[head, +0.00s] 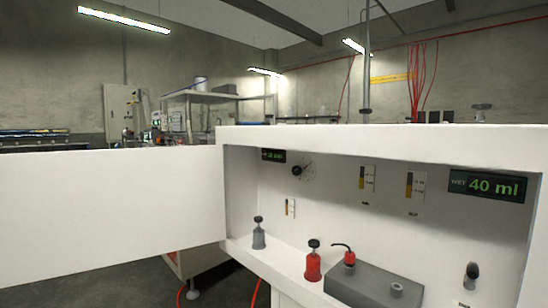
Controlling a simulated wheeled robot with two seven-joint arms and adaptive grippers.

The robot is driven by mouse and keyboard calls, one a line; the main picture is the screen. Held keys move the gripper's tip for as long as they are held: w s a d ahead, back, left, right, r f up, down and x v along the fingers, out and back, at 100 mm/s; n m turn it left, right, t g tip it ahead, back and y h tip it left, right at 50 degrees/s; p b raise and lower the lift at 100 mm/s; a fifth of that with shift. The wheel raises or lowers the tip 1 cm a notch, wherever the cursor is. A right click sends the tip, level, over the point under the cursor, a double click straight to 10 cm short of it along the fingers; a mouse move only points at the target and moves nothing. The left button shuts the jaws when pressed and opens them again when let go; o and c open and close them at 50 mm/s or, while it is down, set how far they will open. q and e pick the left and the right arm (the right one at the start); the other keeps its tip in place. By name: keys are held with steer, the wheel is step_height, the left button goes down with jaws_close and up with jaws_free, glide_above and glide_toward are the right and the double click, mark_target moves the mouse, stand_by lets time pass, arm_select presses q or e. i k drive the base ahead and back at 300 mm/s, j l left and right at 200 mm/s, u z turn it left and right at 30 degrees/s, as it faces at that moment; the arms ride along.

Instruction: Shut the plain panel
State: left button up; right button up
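In the head view a plain white panel (110,210) stands swung out to the left of a white cabinet (380,138). It meets the cabinet's left front edge and looks like its open door. The cabinet's inside is exposed. Neither of my grippers is in view.
Inside the cabinet are a grey bottle (259,235), a red bottle (313,262), a grey box (372,285) with a red piece on it, a dial (304,170) and a display (487,185) reading "40 ml". Shelving (205,98) stands behind. Grey floor shows below the panel.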

mark_target(63, 213)
steer(key=j+u, duration=0.45)
steer(key=i+j+u, duration=0.1)
steer(key=j+u, duration=0.3)
steer(key=i+j+u, duration=0.1)
steer(key=u, duration=0.3)
steer(key=i+j+u, duration=0.15)
steer(key=j+u, duration=0.25)
steer(key=i+j+u, duration=0.1)
steer(key=u, duration=0.25)
steer(key=i+j+u, duration=0.15)
steer(key=i+u, duration=0.2)
steer(key=i+j+u, duration=0.1)
steer(key=i+u, duration=0.2)
steer(key=i+j, duration=0.1)
steer(key=i, duration=0.3)
steer(key=i+j, duration=0.1)
steer(key=i, duration=0.3)
steer(key=i+z, duration=0.35)
steer(key=i+j+z, duration=0.1)
steer(key=i+z, duration=0.65)
steer(key=i+j+z, duration=0.1)
steer(key=i+z, duration=0.15)
steer(key=z, duration=0.15)
steer(key=i+z, duration=0.15)
steer(key=z, duration=0.25)
steer(key=i+j+z, duration=0.1)
steer(key=z, duration=0.3)
steer(key=i+j, duration=0.05)
